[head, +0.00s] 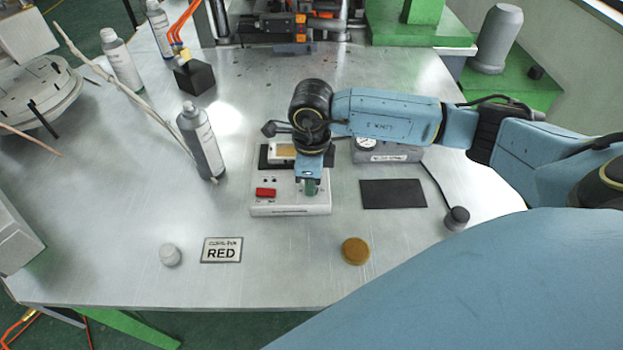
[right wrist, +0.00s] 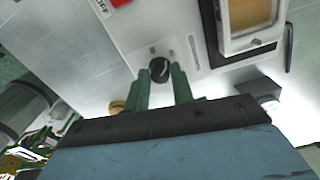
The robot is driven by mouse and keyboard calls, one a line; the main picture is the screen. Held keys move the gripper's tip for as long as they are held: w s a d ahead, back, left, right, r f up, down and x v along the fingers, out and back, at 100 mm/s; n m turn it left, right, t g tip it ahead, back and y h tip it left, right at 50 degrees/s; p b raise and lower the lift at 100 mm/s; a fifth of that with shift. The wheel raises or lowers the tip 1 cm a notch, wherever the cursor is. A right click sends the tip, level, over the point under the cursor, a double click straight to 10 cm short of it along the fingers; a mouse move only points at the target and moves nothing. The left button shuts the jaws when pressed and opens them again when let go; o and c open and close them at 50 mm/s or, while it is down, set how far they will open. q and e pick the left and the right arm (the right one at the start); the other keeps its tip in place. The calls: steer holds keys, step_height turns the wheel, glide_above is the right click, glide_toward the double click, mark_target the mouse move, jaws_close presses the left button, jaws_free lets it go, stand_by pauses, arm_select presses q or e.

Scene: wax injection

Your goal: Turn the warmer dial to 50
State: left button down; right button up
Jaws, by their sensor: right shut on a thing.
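The warmer (head: 290,208) is a white box in the middle of the table, with a red switch (head: 265,192) on its front left; the switch also shows in the right wrist view (right wrist: 118,2). Its black dial (right wrist: 159,68) shows in the right wrist view, with a pale pointer mark; I cannot read its setting. My right gripper (head: 311,187) points down over the warmer's front right and hides the dial in the head view. In the right wrist view its green fingers (right wrist: 162,80) are shut on the dial, one on each side. My left gripper is not in view.
A tan wax pan (head: 284,152) sits at the warmer's back. A grey gauge box (head: 388,152) and dark mat (head: 393,193) are to the right. A bottle (head: 203,145) stands left. A RED sign (head: 222,250) and brown disc (head: 355,251) lie in front.

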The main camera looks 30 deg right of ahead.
steer(key=m, duration=0.6)
steer(key=shift+m, duration=0.3)
steer(key=m+p, duration=0.1)
steer(key=m, duration=0.5)
steer(key=shift+m, duration=0.4)
steer(key=o, duration=1)
step_height(320, 180, up, 14)
steer(key=shift+f, duration=0.25)
